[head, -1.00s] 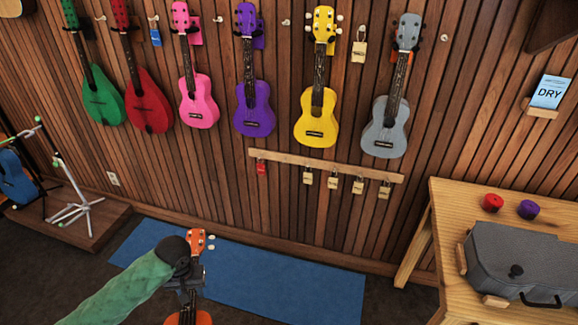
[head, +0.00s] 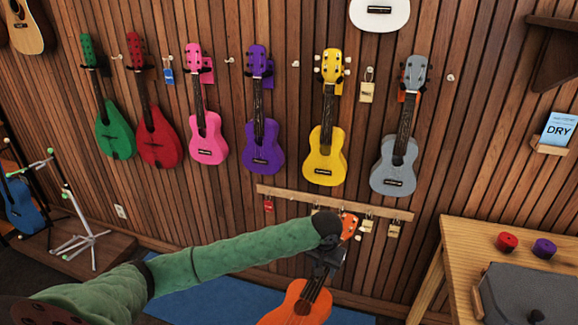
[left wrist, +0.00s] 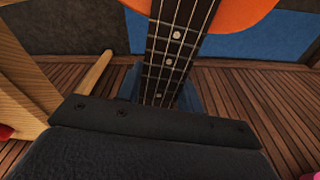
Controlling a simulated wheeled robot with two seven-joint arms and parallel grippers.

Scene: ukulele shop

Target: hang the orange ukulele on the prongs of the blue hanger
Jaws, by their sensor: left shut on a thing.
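The orange ukulele (head: 297,304) hangs upright, slightly tilted, in front of the wall, its orange head (head: 348,226) at the top. My left gripper (head: 325,262) is shut on its neck just below the head. In the left wrist view the dark fretted neck (left wrist: 172,62) runs between the fingers, with part of the orange body (left wrist: 245,14) at the top. A small blue piece (head: 168,75) hangs on the wall between the red and pink ukuleles. I cannot make out prongs on it, nor clearly tell which hanger is the blue one. My right gripper is out of view.
Green, red, pink, purple, yellow and grey ukuleles hang in a row on the slatted wall (head: 300,25). A wooden rail (head: 335,203) with tags is behind my gripper. A table (head: 470,243) with a grey case (head: 530,295) stands right. A stand (head: 85,235) is left.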

